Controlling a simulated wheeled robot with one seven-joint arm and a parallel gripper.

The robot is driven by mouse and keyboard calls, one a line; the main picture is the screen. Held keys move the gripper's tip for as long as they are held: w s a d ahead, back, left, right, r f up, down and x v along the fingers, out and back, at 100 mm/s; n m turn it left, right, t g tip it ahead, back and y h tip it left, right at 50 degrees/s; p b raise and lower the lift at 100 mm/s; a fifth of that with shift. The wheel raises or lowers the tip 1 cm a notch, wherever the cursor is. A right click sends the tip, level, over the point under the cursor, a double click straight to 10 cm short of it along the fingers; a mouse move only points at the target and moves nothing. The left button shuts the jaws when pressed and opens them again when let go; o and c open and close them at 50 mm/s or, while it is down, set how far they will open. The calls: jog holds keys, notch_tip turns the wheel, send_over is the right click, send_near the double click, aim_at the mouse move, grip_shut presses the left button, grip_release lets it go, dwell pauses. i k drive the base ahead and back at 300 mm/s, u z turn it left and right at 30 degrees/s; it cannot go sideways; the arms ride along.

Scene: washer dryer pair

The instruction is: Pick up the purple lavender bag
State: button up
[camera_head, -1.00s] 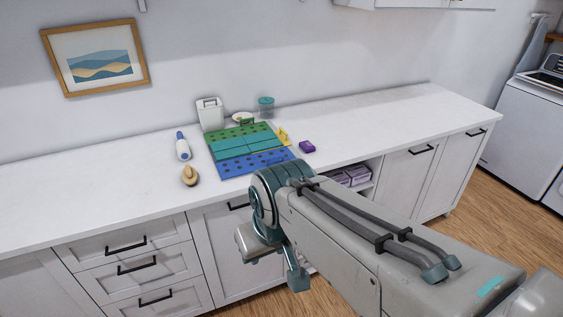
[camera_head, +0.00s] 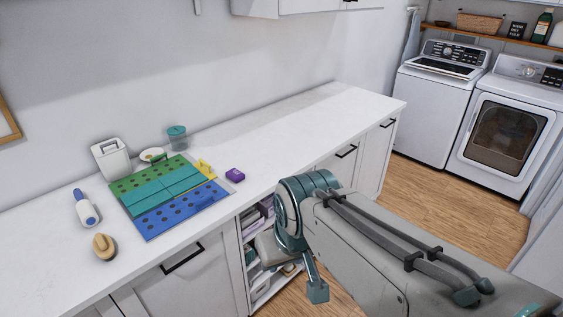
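A small purple bag (camera_head: 235,175) lies on the white counter, just right of a green, teal and blue board (camera_head: 150,224). It looks like the lavender bag, though it is too small to read. My arm reaches in from the lower right, in front of the counter and below its top. My gripper (camera_head: 318,291) shows only in part at the arm's end, apart from the bag. Its fingers cannot be made out, so I cannot tell whether it is open or shut.
A white container (camera_head: 111,160), a teal-lidded jar (camera_head: 177,137), a lint roller (camera_head: 86,208) and a brush (camera_head: 104,246) stand around the board. Open shelves (camera_head: 245,262) hold purple boxes. The counter's right part is clear. A washer (camera_head: 436,100) and a dryer (camera_head: 506,128) stand at the right.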

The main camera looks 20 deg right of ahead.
aim_at(235, 175)
jog(key=z, duration=0.35)
jog(key=i, duration=1.3)
jog(key=u, duration=0.5)
